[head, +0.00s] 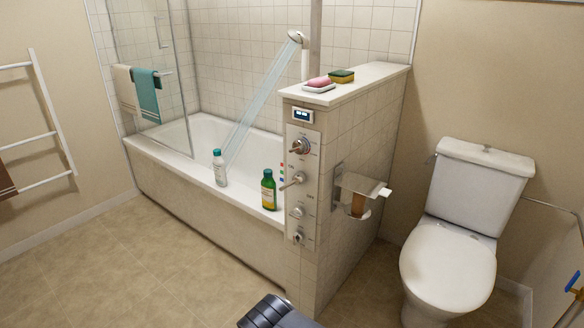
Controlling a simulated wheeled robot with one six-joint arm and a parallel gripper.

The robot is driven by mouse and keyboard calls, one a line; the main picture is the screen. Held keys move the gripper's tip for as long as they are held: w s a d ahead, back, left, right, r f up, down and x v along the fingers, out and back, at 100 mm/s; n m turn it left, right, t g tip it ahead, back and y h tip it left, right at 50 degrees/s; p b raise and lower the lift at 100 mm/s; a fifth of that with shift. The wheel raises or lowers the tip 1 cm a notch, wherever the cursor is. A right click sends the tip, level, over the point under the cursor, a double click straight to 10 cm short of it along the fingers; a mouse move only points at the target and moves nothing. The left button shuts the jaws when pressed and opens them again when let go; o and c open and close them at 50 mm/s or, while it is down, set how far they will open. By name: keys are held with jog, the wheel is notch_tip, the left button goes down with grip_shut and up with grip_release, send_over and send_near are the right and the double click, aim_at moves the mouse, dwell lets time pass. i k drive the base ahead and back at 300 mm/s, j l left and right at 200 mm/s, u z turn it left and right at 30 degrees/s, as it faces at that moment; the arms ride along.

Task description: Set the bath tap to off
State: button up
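A control panel (303,170) is on the narrow end of the tiled half-wall at the bath's near end. It carries a round dial (300,146) at the top, a lever (293,181) pointing left and down below it, and two lower knobs, one (297,213) above the other (298,238). The labels are too small to read surely, so I cannot tell which control is the bath tap. The shower head (295,37) sends a stream of water (262,92) into the bath (160,150). My gripper is not in view; only a dark part of my arm shows at the bottom edge.
A white bottle (219,168) and a green bottle (268,190) stand on the bath rim, the green one close left of the panel. A paper holder (362,186) sticks out right of the panel. The toilet (450,255) is farther right. Floor (120,265) before the bath is clear.

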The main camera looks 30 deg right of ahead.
aim_at(299, 178)
jog(key=i+z, duration=0.25)
jog(key=z, duration=0.15)
jog(key=i+j+z, duration=0.15)
jog(key=z, duration=0.25)
jog(key=i+j+z, duration=0.2)
jog(key=z, duration=0.15)
